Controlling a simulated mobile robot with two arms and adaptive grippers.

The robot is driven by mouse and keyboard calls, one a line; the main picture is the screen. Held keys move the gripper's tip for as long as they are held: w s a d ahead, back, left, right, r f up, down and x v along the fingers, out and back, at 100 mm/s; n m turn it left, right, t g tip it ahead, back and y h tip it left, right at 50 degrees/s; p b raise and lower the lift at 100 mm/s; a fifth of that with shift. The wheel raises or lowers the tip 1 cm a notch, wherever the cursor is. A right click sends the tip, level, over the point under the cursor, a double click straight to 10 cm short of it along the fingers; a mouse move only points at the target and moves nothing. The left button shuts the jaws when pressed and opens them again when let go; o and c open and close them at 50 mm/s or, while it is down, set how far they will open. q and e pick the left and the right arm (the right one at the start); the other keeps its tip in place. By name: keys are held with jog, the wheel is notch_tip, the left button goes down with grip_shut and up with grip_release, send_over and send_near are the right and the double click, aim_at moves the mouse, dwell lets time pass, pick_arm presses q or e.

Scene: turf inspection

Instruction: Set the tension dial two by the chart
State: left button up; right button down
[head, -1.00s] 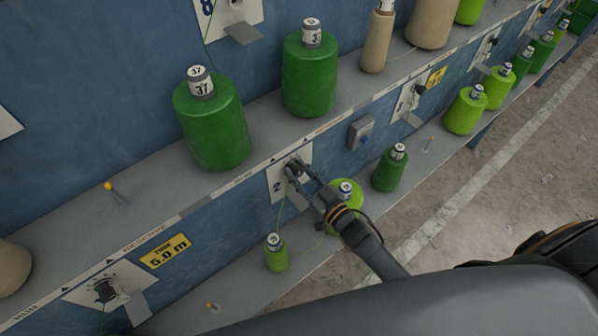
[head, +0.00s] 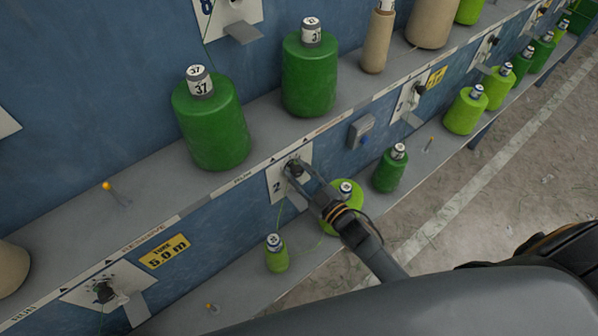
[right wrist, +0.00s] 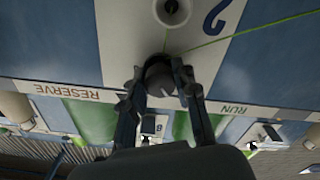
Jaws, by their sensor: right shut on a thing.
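The tension dial two (head: 294,166) is a dark round knob on a white plate (head: 275,187) marked 2, on the blue front below the upper shelf. My right gripper (head: 297,172) reaches it from the lower right and is shut on the knob. In the right wrist view the dial (right wrist: 160,76) sits between the two fingers of the gripper (right wrist: 162,88), with a pale mark on its face. A green thread runs past the plate. I cannot pick out a chart. My left gripper is out of view.
Large green spools (head: 212,130) stand on the upper shelf (head: 150,195). Lime and green spools, one (head: 276,258) below the dial, stand on the lower shelf. The floor at right is clear.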

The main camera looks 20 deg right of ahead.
jog(key=c, duration=1)
grip_release()
jog(key=shift+s, duration=0.1)
jog(key=v, duration=1.1)
jog(key=shift+s+d, duration=0.15)
jog(key=shift+s, duration=0.25)
